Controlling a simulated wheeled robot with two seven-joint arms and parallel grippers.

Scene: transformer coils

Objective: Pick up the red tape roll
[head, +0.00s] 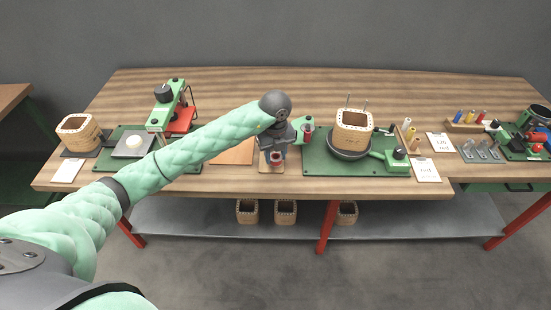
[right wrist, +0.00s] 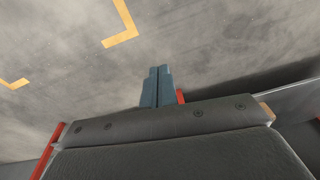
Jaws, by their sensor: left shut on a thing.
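My left gripper (head: 275,156) points down near the front edge of the workbench, left of the green plate with the coil. It is shut on a small red roll (head: 277,158), which looks like the red tape roll and is partly hidden by the fingers. A small light wooden stand (head: 270,168) shows just under it; I cannot tell whether the roll touches it. My right gripper (right wrist: 157,86) shows only in the right wrist view, with its fingers together and nothing between them, over the grey floor.
A green plate (head: 316,158) carries a wooden coil block (head: 353,126) on a dark round base. A red-and-green tool (head: 171,115) and another coil block (head: 78,132) stand at the left. Cards and coloured spools (head: 467,118) lie right. Several blocks sit on the lower shelf (head: 400,216).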

